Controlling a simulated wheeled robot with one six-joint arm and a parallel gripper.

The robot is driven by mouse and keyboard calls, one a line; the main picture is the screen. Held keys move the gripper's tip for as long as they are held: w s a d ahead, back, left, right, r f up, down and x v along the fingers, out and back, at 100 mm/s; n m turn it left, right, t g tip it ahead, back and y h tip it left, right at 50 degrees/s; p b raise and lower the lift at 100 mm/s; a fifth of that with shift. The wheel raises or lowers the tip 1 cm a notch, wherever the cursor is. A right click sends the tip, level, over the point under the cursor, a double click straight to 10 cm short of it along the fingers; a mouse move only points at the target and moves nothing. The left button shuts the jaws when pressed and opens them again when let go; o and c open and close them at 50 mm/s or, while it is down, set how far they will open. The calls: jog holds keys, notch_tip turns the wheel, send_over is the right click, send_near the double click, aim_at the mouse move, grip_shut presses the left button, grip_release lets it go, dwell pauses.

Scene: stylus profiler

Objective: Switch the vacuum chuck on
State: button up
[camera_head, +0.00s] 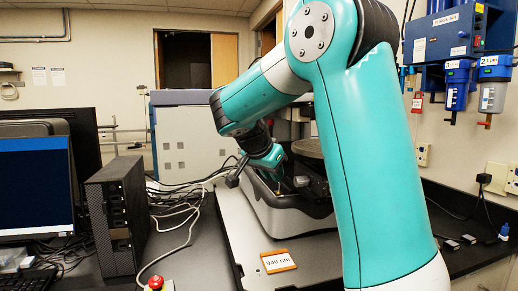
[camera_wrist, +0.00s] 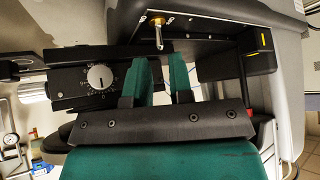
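The stylus profiler (camera_head: 290,212) stands on a grey slab in the head view, partly hidden behind my arm. In the wrist view a small metal toggle lever (camera_wrist: 158,38) with a brass-coloured base sticks out of a dark panel (camera_wrist: 205,22). It appears in line with the gap between my fingers, beyond their tips; I cannot tell whether they touch it. My gripper (camera_wrist: 160,72) has two teal fingers, spread apart with nothing between them. In the head view my gripper (camera_head: 272,160) is over the profiler's left part. No label for the vacuum chuck is readable.
A computer tower (camera_head: 117,215), monitor (camera_head: 36,185) and loose cables (camera_head: 178,215) lie left. A "940 nm" sign (camera_head: 278,261) is on the slab's front. A red button (camera_head: 155,283) is front left.

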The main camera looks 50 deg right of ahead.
jog(key=w+p+v, duration=0.1)
jog(key=v, duration=1.1)
jog(key=shift+s+a+r, duration=0.2)
jog(key=shift+s+r, duration=0.15)
jog(key=shift+s, duration=0.1)
